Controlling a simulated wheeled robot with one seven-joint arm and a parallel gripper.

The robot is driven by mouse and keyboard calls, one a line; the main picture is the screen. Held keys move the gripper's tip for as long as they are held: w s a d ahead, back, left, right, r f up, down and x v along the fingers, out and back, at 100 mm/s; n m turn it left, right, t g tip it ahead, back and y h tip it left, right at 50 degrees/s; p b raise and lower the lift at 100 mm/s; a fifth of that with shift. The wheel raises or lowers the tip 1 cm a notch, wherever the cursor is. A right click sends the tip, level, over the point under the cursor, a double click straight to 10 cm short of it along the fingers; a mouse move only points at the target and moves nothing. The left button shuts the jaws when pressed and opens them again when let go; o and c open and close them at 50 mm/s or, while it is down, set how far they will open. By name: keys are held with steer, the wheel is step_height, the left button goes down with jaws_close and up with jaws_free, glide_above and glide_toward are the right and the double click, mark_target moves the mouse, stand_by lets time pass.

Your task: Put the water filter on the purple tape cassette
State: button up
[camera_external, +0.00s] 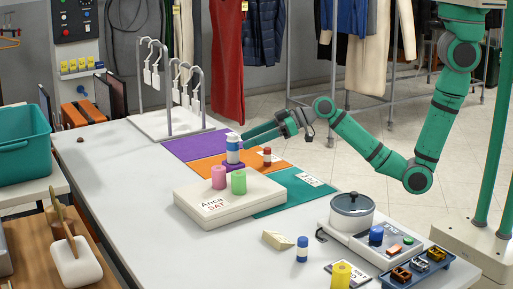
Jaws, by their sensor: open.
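A blue-and-white cylinder, which looks like the water filter (232,150), stands upright at the far part of the table. A small purple block, likely the purple tape cassette (235,167), shows at its foot; the cylinder appears to rest on it, though the contact is partly hidden. My gripper (243,136) reaches in from the right, with its green fingers open and their tips close to the cylinder's upper right side. I cannot tell whether the fingers touch it.
A white hook rack (170,122) is behind left. The table's left front is clear.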

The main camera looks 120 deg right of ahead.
mark_target(329, 189)
steer(key=shift+v, duration=2.8)
steer(key=shift+d, duration=0.1)
